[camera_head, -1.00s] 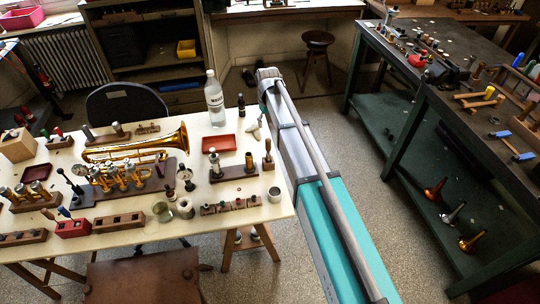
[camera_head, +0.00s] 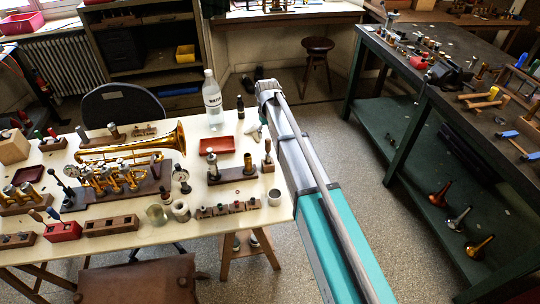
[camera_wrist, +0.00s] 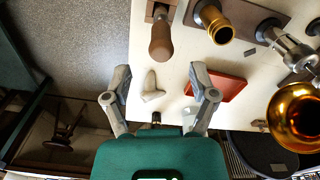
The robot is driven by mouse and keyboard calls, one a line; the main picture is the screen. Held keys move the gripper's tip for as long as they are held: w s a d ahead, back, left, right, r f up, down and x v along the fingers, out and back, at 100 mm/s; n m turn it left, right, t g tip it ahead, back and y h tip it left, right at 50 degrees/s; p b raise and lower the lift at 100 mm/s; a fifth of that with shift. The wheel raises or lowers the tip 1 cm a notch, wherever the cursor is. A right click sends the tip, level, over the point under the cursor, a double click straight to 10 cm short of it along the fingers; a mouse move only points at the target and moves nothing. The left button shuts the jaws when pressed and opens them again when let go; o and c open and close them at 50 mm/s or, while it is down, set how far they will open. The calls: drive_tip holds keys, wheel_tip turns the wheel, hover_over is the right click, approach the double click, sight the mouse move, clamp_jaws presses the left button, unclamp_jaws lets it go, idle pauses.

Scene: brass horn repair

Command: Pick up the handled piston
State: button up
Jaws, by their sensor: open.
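A brown wooden handle (camera_head: 267,149) stands upright in a small dark wood block at the table's right side; it looks like the handled piston, though its lower part is hidden. It also shows in the wrist view (camera_wrist: 160,40), top centre, ahead of the fingertips. My gripper (camera_wrist: 161,80) is open and empty above the table's edge. A small white object (camera_wrist: 152,88) lies on the table below, between the fingers in the picture. In the head view my gripper is not clearly visible behind my arm.
A wood rack (camera_head: 232,174) with a brass and a silvery part stands beside the handle. A red tray (camera_head: 222,144), a water bottle (camera_head: 212,100) and a brass horn (camera_head: 140,148) are nearby. The dark green bench (camera_head: 440,110) is at right, with floor between.

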sight(268, 139)
idle(0.3)
drive_tip(key=shift+s+f+b, duration=0.1)
drive_tip(key=shift+f+b, duration=2.5)
clamp_jaws()
